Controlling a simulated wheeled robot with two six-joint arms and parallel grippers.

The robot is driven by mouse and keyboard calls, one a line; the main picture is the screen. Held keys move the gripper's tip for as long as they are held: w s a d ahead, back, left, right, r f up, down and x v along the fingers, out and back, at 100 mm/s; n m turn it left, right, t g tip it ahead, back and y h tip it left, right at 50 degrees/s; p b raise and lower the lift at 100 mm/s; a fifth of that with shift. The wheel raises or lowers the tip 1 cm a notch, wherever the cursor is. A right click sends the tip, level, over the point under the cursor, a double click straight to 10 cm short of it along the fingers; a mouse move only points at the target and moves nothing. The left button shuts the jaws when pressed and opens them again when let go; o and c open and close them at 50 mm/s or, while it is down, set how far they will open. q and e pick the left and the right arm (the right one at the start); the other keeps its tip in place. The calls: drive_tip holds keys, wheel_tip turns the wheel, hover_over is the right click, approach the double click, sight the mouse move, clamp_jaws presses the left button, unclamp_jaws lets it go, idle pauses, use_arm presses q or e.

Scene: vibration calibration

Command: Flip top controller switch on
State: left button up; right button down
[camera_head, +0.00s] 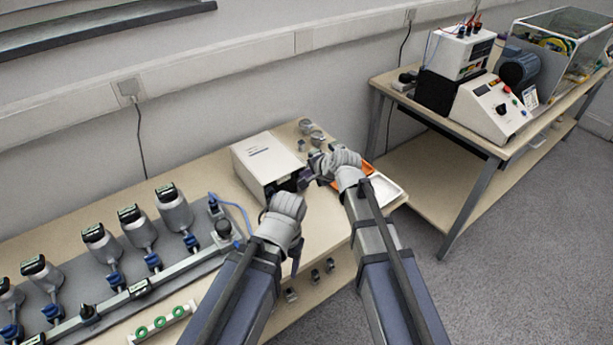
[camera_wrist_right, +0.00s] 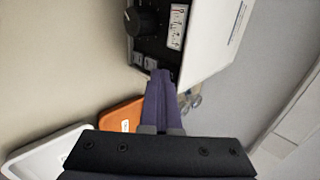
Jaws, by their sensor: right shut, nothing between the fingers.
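The controller is a white box (camera_head: 267,163) on the table in the head view, its dark front panel mostly hidden by my arms. In the right wrist view the controller (camera_wrist_right: 212,40) shows a black knob (camera_wrist_right: 143,20), a labelled scale and small grey switches (camera_wrist_right: 144,61) at the panel's edge. My right gripper (camera_wrist_right: 160,75) is shut and empty, its purple fingertips close beside the switches; I cannot tell whether they touch. It also shows in the head view (camera_head: 312,178). My left gripper (camera_head: 296,252) is low in front of the controller, its fingers mostly hidden behind its wrist.
An orange tray (camera_wrist_right: 121,115) and a white tray (camera_wrist_right: 45,150) lie beside the right gripper. Metal rings (camera_head: 306,126) stand behind the controller. A rack of several grey bottle-like units (camera_head: 140,232) fills the table's left. A second bench (camera_head: 420,165) with equipment stands at right.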

use_arm(q)
wheel_tip(320, 180, down, 2)
drive_tip(key=shift+s+f+b, duration=0.1)
drive_tip(key=shift+f+b, duration=0.05)
drive_tip(key=shift+b, duration=0.65)
drive_tip(key=shift+d+f, duration=0.1)
drive_tip(key=shift+f, duration=0.05)
drive_tip(key=shift+s, duration=0.1)
use_arm(e)
drive_tip(key=shift+a+f+t+y, duration=0.1)
drive_tip(key=shift+f+t+y, duration=0.2)
drive_tip(key=shift+t+y, duration=0.25)
use_arm(q)
drive_tip(key=shift+s, duration=0.1)
use_arm(e)
drive_tip(key=shift+w, duration=0.1)
use_arm(q)
drive_tip(key=shift+w+r+p, duration=0.25)
drive_tip(key=shift+r+p, duration=0.55)
drive_tip(key=shift+r, duration=0.05)
use_arm(e)
drive_tip(key=shift+w+a+r, duration=0.2)
drive_tip(key=shift+r, duration=0.55)
drive_tip(key=shift+s, duration=0.15)
